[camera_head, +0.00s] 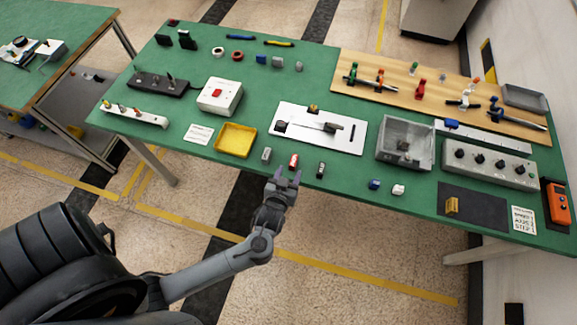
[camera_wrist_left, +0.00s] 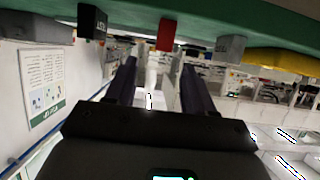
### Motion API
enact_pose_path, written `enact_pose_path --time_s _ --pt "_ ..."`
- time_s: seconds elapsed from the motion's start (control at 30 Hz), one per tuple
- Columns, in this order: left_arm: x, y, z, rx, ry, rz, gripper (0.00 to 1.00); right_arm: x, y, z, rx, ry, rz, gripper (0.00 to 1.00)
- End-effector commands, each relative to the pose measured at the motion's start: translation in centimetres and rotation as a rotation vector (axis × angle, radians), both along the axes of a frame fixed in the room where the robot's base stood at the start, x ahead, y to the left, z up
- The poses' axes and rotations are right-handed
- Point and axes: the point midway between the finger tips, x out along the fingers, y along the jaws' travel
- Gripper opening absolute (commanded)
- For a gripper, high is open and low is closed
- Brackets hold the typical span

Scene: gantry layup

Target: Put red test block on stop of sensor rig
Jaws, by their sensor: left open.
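The red test block (camera_head: 293,160) stands upright near the front edge of the green table. It has a pale part in the head view. In the left wrist view, which appears upside down, the red block (camera_wrist_left: 167,34) is ahead of the open fingers. My left gripper (camera_head: 284,176) is open and empty, just in front of the table edge and short of the block. Its two fingers (camera_wrist_left: 157,85) are apart. The sensor rig (camera_head: 340,143) is a white plate behind the block, with a slim bar and small dark parts; I cannot tell which is the stop.
A grey block (camera_head: 266,155) stands left of the red one and a black block (camera_head: 320,170) right. A yellow tray (camera_head: 235,140) is to the left. A grey open box (camera_head: 405,140) is right of the rig. Bare green table lies between block and rig.

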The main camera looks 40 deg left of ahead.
Motion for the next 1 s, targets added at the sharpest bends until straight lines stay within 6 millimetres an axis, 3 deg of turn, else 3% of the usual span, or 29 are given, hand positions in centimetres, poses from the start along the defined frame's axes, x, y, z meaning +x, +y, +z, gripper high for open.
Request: enact_pose_path --time_s 0.17,0.37,0.53,0.73,0.93,1.0 --pt "-1.0 -1.1 0.4 -0.056 0.06 -0.043 0.53 0.0 0.0 0.1 -0.001 0.0 0.001 0.51" --pt "-3.5 -4.1 1.7 -0.181 0.28 -0.217 0.53 0.0 -0.1 0.1 -0.003 0.001 0.001 0.51" --pt "-8.2 -6.3 4.2 -0.208 0.526 -0.4 0.53 0.0 -0.1 0.1 -0.003 0.001 0.002 0.51" --pt "-13.9 -6.7 7.2 -0.149 0.762 -0.537 0.53 0.0 -0.1 0.1 -0.003 0.001 0.002 0.51" --pt "-16.5 -6.3 8.5 -0.103 0.867 -0.58 0.82 0.0 -0.1 0.1 -0.003 0.001 0.002 0.51" --pt "-16.7 -6.3 8.6 -0.098 0.876 -0.583 0.83 0.0 -0.1 0.1 -0.003 0.001 0.002 0.51"
